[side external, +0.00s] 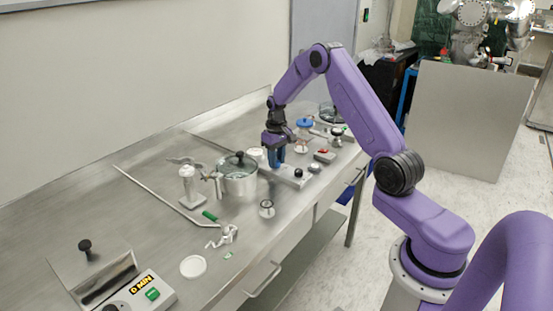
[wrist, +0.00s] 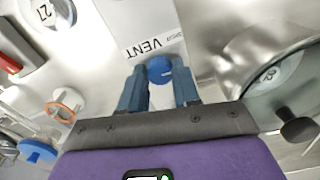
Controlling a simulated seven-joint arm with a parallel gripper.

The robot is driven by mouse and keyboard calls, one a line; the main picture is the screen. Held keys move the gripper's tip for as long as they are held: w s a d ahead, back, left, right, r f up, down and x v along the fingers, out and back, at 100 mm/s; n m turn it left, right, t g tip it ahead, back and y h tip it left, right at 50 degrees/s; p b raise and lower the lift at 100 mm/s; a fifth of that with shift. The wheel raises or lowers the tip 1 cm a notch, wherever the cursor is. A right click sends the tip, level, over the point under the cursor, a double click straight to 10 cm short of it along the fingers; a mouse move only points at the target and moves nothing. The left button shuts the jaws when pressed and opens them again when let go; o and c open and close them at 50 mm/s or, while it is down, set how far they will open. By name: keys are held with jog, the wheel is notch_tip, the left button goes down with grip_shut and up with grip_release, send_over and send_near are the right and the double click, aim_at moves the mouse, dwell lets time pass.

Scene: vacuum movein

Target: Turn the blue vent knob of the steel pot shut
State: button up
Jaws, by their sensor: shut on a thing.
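The blue vent knob (wrist: 159,71) sits at the edge of a pale plate marked VENT (wrist: 142,38) in the wrist view. My gripper (wrist: 159,66) has its two blue fingers on either side of the knob, shut on it. In the side view my gripper (side external: 275,159) points down at the table just right of the steel pot (side external: 237,184), and the knob is hidden there. The steel pot (wrist: 222,52) is on the right in the wrist view, with its glass lid and black lid knob (wrist: 298,130). The knob's exact angle is hard to read.
A numbered dial (wrist: 46,12), a red switch (wrist: 9,63) and a blue-topped item (wrist: 37,151) lie left in the wrist view. In the side view, a long rod (side external: 158,194), a white disc (side external: 193,267) and a D MIN box (side external: 142,290) occupy the near table.

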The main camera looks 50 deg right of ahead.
jog(key=o, duration=1.1)
jog(key=shift+c, duration=0.2)
notch_tip(320, 180, up, 17)
jog(key=shift+r, duration=0.2)
